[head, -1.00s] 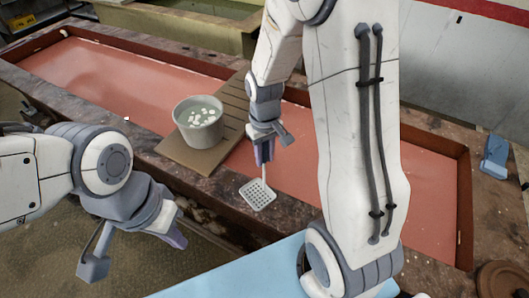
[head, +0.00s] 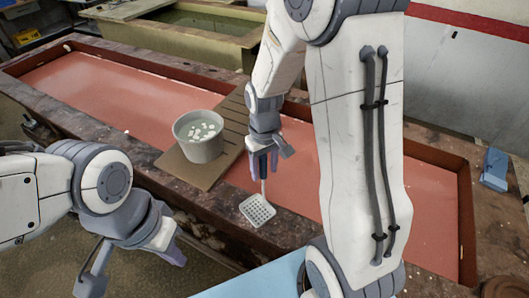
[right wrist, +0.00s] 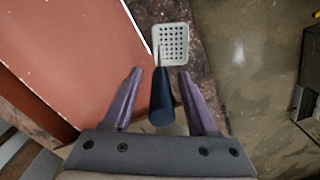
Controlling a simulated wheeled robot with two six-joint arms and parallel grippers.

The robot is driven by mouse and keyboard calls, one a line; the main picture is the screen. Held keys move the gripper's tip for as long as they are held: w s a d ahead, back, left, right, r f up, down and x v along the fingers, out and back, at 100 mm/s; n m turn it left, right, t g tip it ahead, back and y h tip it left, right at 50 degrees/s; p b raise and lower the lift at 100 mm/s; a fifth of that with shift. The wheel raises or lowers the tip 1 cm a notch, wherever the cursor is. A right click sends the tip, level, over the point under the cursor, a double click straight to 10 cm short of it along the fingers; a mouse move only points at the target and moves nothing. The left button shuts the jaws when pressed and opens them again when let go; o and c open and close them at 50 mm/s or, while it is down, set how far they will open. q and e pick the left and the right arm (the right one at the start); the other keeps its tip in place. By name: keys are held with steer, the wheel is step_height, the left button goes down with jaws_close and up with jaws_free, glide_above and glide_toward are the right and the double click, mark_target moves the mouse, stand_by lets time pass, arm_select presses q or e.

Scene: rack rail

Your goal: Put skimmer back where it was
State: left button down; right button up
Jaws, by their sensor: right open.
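The skimmer has a pale, square, perforated head (head: 257,210) and a dark handle. In the head view its head is over the stone front rim of the red trough, below my right gripper (head: 264,172). In the right wrist view, the skimmer's dark handle (right wrist: 162,100) lies between the two spread purple fingers of my right gripper (right wrist: 157,88), with gaps on both sides. Its perforated head (right wrist: 173,44) points away from the gripper. What supports the skimmer cannot be told. My left gripper (head: 170,251) is at the lower left, away from the skimmer; its opening is unclear.
A grey bucket (head: 200,143) with white pieces floating in it stands on a brown slatted board (head: 190,172) across the red trough (head: 100,90). A light blue surface (head: 255,277) is at the bottom. A blue object (head: 494,168) sits on the right rim.

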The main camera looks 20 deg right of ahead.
step_height(320, 180, up, 11)
steer(key=shift+f+b, duration=0.2)
steer(key=shift+b, duration=0.4)
steer(key=s+a+f+n+y, duration=0.1)
steer(key=s+a+n, duration=0.5)
steer(key=s+a, duration=0.9)
steer(key=s+f, duration=0.1)
steer(key=s, duration=0.2)
steer(key=shift+s, duration=0.3)
step_height(320, 180, down, 7)
steer(key=b, duration=0.7)
steer(key=shift+r, duration=0.1)
